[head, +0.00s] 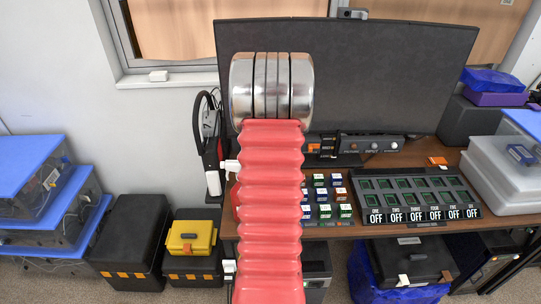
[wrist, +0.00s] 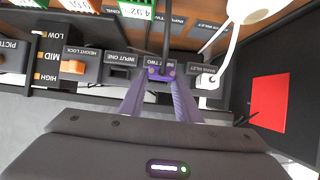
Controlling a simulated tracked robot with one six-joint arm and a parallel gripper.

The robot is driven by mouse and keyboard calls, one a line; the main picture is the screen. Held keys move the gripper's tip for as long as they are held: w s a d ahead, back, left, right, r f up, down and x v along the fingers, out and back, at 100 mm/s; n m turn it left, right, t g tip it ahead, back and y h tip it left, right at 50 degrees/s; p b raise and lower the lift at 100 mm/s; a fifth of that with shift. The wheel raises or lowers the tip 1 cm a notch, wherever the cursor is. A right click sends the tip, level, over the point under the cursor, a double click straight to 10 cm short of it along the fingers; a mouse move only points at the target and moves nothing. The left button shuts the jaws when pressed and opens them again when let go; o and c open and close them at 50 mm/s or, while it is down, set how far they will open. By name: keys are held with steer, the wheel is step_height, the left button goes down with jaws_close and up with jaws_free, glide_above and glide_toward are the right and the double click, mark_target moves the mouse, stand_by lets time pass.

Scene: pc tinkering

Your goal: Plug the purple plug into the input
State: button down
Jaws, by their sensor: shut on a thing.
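In the wrist view, which is upside down, my gripper (wrist: 159,77) shows purple fingers closed together on a small purple plug (wrist: 161,72). A dark cable runs from the plug toward the top of the picture. The plug is in front of a black input block (wrist: 155,62) whose label is partly covered; I cannot tell whether it is inside the opening. Beside it, a block labelled INPUT ONE (wrist: 121,73) has a visible dark opening. In the head view my red arm covers the middle, and the gripper and plug are hidden.
A white plug (wrist: 208,80) with a white cable sits right of the inputs in the wrist view. An orange slider (wrist: 73,67) on a HEIGHT LOCK block is at left. The head view shows a monitor (head: 400,70) and a switch panel (head: 414,195) on the desk.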

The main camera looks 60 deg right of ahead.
steer(key=shift+w+d, duration=0.45)
steer(key=shift+d, duration=0.4)
steer(key=shift+w+d, duration=0.4)
steer(key=shift+d, duration=0.45)
stand_by(1.0)
steer(key=c, duration=1.2)
jaws_free()
steer(key=shift+v, duration=2.55)
steer(key=shift+r, duration=4.95)
